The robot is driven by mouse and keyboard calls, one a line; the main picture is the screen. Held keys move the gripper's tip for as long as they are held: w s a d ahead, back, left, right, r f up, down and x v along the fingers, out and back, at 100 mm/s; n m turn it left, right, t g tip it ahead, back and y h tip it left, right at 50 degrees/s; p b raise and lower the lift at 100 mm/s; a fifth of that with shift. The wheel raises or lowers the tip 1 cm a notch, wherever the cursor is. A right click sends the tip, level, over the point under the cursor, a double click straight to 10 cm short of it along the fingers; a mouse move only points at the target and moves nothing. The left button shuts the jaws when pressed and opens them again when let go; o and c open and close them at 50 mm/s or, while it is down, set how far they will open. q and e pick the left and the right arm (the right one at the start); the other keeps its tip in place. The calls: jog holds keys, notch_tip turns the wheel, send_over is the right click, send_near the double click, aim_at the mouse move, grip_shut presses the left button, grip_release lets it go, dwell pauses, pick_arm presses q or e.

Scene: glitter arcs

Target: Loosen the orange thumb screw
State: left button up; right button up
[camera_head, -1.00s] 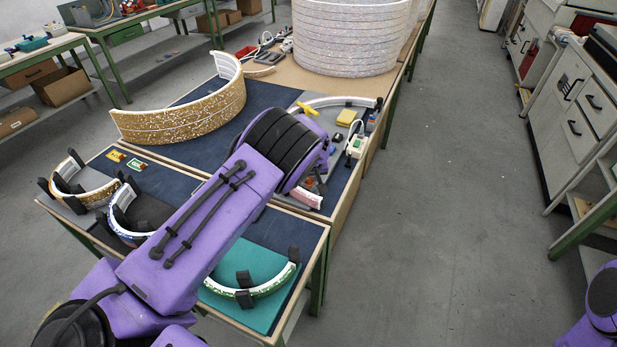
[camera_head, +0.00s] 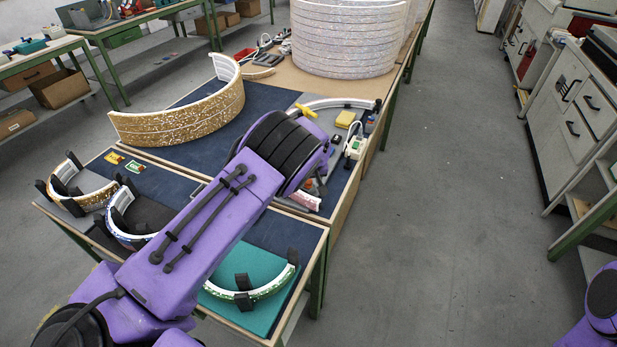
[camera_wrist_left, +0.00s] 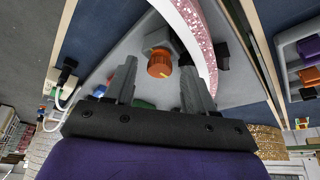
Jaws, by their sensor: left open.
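In the left wrist view, the orange thumb screw (camera_wrist_left: 159,66) sits on a grey block mount beside an arc with pink glitter (camera_wrist_left: 205,48). A small yellow mark shows on the screw. My left gripper (camera_wrist_left: 158,76) is open, with one dark finger on each side of the screw in the picture. I see gaps between the fingers and the screw; the depth between them is hard to tell. In the head view, my purple left arm reaches over the table and hides most of this spot. A bit of the pink arc (camera_head: 305,199) shows there. My right gripper is out of view.
A large gold glitter arc (camera_head: 185,117) stands on the blue mat left of my wrist. A green arc (camera_head: 262,289) lies on a teal mat at the near end. A yellow block (camera_head: 345,119) and a white device (camera_head: 355,146) are to the right. The floor aisle is clear.

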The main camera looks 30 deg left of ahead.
pick_arm(q)
jog(key=b+v, duration=0.2)
jog(key=v, duration=0.8)
jog(key=shift+s+r, duration=0.1)
